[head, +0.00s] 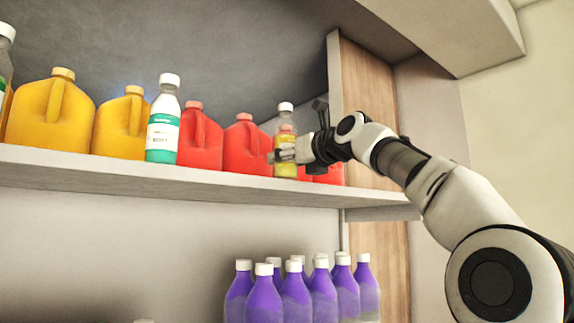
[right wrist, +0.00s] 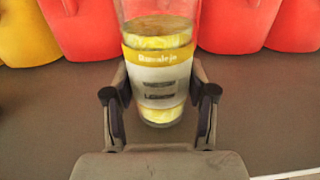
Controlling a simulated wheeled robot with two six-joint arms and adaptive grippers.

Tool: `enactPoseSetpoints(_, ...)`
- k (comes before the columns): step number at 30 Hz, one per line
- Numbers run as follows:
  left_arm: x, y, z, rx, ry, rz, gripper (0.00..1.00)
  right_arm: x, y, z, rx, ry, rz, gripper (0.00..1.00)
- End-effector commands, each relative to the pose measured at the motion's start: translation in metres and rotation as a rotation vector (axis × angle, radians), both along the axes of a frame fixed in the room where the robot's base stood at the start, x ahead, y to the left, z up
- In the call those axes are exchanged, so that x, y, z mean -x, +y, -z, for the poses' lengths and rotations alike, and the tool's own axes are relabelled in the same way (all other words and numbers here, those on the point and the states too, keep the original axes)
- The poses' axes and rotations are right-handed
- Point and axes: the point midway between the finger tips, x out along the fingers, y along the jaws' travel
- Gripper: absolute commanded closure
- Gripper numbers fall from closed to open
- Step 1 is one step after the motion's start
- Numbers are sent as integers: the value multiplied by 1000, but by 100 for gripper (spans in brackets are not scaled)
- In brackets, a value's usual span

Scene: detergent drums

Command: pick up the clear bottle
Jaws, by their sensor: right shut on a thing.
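A clear bottle with a yellow-and-white label (right wrist: 158,75) stands upright between the fingers of my right gripper (right wrist: 159,90) in the right wrist view. The fingers are shut on its sides. In the head view the yellowish bottle (head: 287,170) is at the shelf's right part, partly hidden by my right gripper (head: 284,155). I cannot tell whether its base touches the shelf. Another clear bottle with a white cap and green label (head: 162,130) stands further left on the shelf. My left gripper is not in view.
The shelf (head: 150,178) also holds yellow jugs (head: 50,113) and red jugs (head: 200,140), close around the bottles. A wooden side panel (head: 365,95) bounds the shelf on the right. Several purple bottles (head: 295,295) with white caps stand below.

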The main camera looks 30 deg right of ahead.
Motion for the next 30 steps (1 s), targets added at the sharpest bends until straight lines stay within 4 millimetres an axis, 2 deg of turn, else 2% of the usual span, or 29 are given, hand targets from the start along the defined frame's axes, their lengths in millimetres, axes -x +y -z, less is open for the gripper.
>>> enactPoseSetpoints(9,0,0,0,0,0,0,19,0,1,-21,1,-5,1,93)
enactPoseSetpoints(12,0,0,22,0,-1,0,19,28,9,-17,1,-6,-1,93)
enactPoseSetpoints(24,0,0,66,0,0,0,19,129,42,-28,2,-7,1,93)
enactPoseSetpoints(30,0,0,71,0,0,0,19,152,48,-34,0,-3,0,93)
